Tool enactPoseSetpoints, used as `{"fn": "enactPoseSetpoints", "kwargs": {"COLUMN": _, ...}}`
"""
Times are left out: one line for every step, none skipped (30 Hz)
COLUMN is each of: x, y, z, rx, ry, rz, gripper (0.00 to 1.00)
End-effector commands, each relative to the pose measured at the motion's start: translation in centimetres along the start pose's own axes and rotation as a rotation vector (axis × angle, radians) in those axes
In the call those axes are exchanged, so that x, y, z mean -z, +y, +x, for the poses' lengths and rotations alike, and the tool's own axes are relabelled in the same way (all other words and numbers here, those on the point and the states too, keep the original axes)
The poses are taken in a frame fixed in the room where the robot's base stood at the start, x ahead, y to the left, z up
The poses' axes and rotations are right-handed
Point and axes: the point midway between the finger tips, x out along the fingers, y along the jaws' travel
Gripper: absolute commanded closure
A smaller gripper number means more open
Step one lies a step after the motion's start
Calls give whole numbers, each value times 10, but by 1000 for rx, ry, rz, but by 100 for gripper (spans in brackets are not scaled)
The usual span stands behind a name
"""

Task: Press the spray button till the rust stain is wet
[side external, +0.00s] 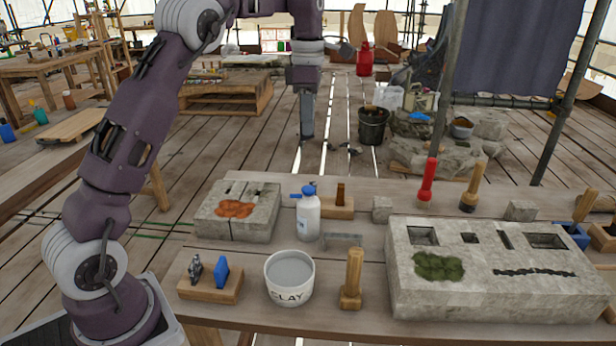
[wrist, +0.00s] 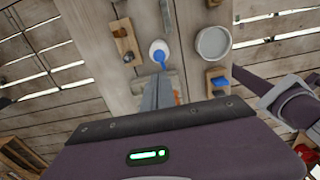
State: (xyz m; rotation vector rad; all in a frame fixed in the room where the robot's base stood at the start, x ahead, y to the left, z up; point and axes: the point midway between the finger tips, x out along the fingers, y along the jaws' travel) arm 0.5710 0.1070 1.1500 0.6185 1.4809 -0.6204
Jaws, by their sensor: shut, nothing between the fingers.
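A white spray bottle (side external: 308,218) with a blue spray head stands upright on the bench, right of a pale stone block (side external: 262,222). Its nozzle points left toward the block. An orange rust stain (side external: 235,209) lies on the block's top; I cannot tell whether it is wet. My gripper (side external: 307,136) is shut and empty, pointing down, well above the bottle and apart from it. In the wrist view my gripper (wrist: 161,78) shows beside the bottle (wrist: 158,47), with the blue head visible. My fingers hide most of the block there; a sliver of stain (wrist: 178,97) shows.
The air above the bottle is clear.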

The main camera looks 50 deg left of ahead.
Motion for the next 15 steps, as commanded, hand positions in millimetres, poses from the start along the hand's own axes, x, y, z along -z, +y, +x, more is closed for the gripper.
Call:
{"fn": "enactPoseSetpoints", "kwargs": {"x": 0, "y": 2, "z": 1, "rx": 0, "ry": 1, "rz": -10, "gripper": 100}}
{"fn": "enactPoseSetpoints", "kwargs": {"x": 0, "y": 2, "z": 1, "rx": 1, "ry": 2, "rz": -13, "gripper": 100}}
{"fn": "enactPoseSetpoints", "kwargs": {"x": 0, "y": 2, "z": 1, "rx": 1, "ry": 1, "rz": -13, "gripper": 100}}
{"fn": "enactPoseSetpoints", "kwargs": {"x": 0, "y": 2, "z": 1, "rx": 0, "ry": 1, "rz": -12, "gripper": 100}}
{"fn": "enactPoseSetpoints", "kwargs": {"x": 0, "y": 2, "z": 1, "rx": 0, "ry": 1, "rz": -12, "gripper": 100}}
{"fn": "enactPoseSetpoints", "kwargs": {"x": 0, "y": 1, "z": 1, "rx": 0, "ry": 1, "rz": -11, "gripper": 100}}
{"fn": "enactPoseSetpoints", "kwargs": {"x": 0, "y": 1, "z": 1, "rx": 0, "ry": 1, "rz": -11, "gripper": 100}}
{"fn": "enactPoseSetpoints", "kwargs": {"x": 0, "y": 1, "z": 1, "rx": 0, "ry": 1, "rz": -10, "gripper": 100}}
{"fn": "enactPoseSetpoints", "kwargs": {"x": 0, "y": 1, "z": 2, "rx": 0, "ry": 1, "rz": -10, "gripper": 100}}
{"fn": "enactPoseSetpoints", "kwargs": {"x": 0, "y": 1, "z": 3, "rx": 1, "ry": 1, "rz": -10, "gripper": 100}}
{"fn": "enactPoseSetpoints", "kwargs": {"x": 0, "y": 1, "z": 5, "rx": 1, "ry": 1, "rz": -10, "gripper": 100}}
{"fn": "enactPoseSetpoints", "kwargs": {"x": 0, "y": 1, "z": 9, "rx": 2, "ry": 1, "rz": -10, "gripper": 100}}
{"fn": "enactPoseSetpoints", "kwargs": {"x": 0, "y": 1, "z": 13, "rx": 3, "ry": 1, "rz": -10, "gripper": 100}}
{"fn": "enactPoseSetpoints", "kwargs": {"x": 0, "y": 1, "z": 18, "rx": 3, "ry": 1, "rz": -10, "gripper": 100}}
{"fn": "enactPoseSetpoints", "kwargs": {"x": 0, "y": 0, "z": 26, "rx": 4, "ry": 1, "rz": -9, "gripper": 100}}
